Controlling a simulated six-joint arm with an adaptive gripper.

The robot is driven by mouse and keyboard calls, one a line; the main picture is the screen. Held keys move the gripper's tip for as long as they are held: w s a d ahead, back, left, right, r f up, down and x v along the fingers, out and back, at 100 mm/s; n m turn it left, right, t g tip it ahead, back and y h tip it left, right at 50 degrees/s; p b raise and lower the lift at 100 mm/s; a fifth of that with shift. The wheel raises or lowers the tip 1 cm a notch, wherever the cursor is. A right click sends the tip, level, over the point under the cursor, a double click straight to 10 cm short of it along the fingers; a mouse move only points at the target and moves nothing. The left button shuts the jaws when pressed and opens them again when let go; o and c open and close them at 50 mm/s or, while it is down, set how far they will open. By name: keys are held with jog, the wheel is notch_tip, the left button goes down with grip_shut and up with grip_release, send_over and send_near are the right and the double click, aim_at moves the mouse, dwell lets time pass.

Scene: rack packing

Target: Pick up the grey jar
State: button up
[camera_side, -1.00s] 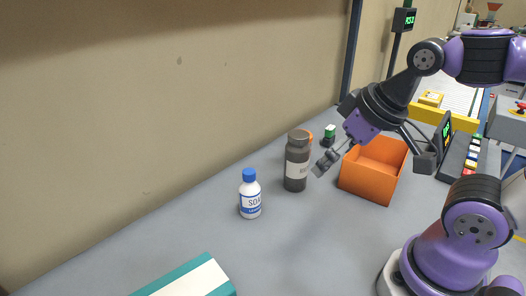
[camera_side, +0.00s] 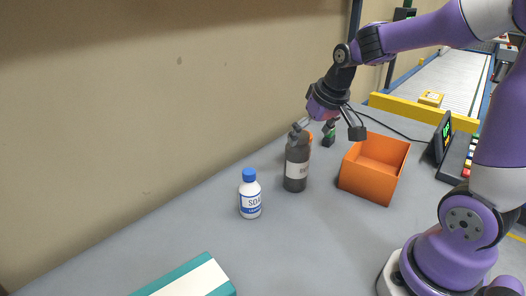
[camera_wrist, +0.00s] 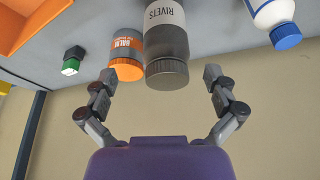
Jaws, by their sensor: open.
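The grey jar (camera_side: 297,168) stands upright on the grey table, dark with a white label. In the wrist view the jar (camera_wrist: 166,45) has a label reading RIVETS, and its ribbed lid appears between my two fingertips. My gripper (camera_wrist: 160,76) is open, one finger on each side of the lid, and holds nothing. In the side view my gripper (camera_side: 301,126) comes in from behind and to the right, with a fingertip at the height of the lid. I cannot tell whether a finger touches the jar.
A white bottle with a blue cap (camera_side: 250,195) stands at left front. An orange bin (camera_side: 372,180) is on the right, a teal-and-white box (camera_side: 200,280) in front.

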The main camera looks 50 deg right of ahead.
aim_at(297, 153)
jog(key=x, duration=0.7)
jog(key=shift+w+a, duration=0.2)
jog(key=shift+w, duration=0.2)
jog(key=c, duration=1.5)
